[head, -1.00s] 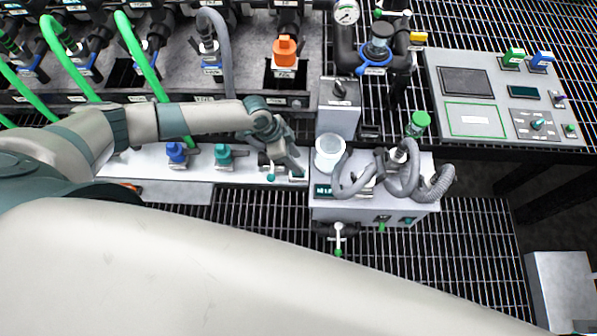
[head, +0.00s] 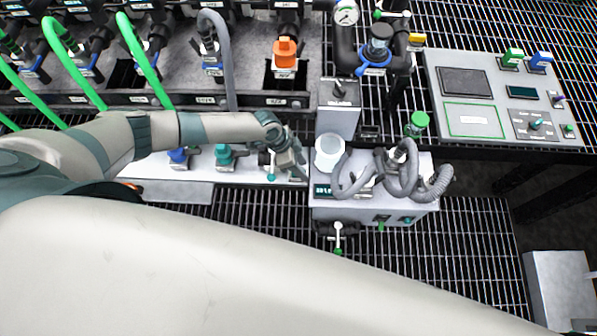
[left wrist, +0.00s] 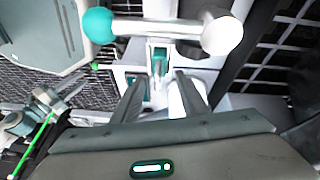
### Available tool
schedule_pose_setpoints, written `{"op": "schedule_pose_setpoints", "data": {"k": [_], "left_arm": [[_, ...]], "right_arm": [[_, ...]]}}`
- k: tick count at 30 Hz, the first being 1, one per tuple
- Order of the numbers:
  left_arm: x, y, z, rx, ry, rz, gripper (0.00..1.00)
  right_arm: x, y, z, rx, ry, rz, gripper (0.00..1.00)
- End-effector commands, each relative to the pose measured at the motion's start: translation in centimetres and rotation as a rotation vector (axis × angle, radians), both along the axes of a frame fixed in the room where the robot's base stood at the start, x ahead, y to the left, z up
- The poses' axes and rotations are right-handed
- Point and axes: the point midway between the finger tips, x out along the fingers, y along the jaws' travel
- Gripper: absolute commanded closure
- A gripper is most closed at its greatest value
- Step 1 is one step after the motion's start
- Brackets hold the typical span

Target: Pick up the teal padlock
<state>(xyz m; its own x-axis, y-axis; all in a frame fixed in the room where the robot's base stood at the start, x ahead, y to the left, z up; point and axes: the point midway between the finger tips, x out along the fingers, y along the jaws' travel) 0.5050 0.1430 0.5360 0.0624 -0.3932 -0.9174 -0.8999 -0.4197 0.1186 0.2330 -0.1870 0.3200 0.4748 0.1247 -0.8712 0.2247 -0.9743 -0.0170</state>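In the left wrist view a small teal piece with a grey part (left wrist: 159,62), which looks like the teal padlock, shows on a pale block between my fingertips. My left gripper (left wrist: 160,82) is open, one finger on each side of it; I cannot tell whether they touch it. In the head view my left gripper (head: 299,173) is low over the right end of the white ledge and hides the padlock there. My right gripper is not in view.
A bar handle with a teal ball (left wrist: 97,25) and a white ball (left wrist: 222,36) crosses close beyond my fingertips. A teal fitting (head: 224,155) and a blue fitting (head: 178,156) stand left on the ledge. A white cup (head: 329,150) and grey hoses (head: 407,178) are just right.

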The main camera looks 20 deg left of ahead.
Motion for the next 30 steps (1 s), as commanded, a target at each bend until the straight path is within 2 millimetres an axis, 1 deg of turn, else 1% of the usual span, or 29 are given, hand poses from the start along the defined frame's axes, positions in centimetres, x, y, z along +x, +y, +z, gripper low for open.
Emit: {"op": "schedule_pose_setpoints", "data": {"k": [8, 9, 11, 12, 13, 26, 30], "left_arm": [[0.00, 0.01, 0.02, 0.000, 0.000, 0.001, 0.60], [0.00, 0.01, 0.02, 0.000, 0.000, 0.000, 0.70], [0.01, 0.02, 0.03, 0.000, 0.000, 0.001, 0.84], [0.01, 0.02, 0.03, 0.000, 0.000, 0.001, 0.94], [0.01, 0.02, 0.03, 0.000, 0.000, 0.001, 1.00], [-0.04, 0.04, 0.02, 0.001, 0.001, 0.001, 1.00], [-0.03, 0.02, 0.37, 0.000, 0.001, 0.001, 1.00]], "right_arm": [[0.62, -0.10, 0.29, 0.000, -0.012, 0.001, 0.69], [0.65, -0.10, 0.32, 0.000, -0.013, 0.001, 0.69], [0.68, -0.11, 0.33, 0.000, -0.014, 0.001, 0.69], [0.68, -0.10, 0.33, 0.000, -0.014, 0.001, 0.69], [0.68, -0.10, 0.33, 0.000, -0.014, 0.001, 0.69], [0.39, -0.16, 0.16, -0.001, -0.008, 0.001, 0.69], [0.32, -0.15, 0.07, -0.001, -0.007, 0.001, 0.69]]}}
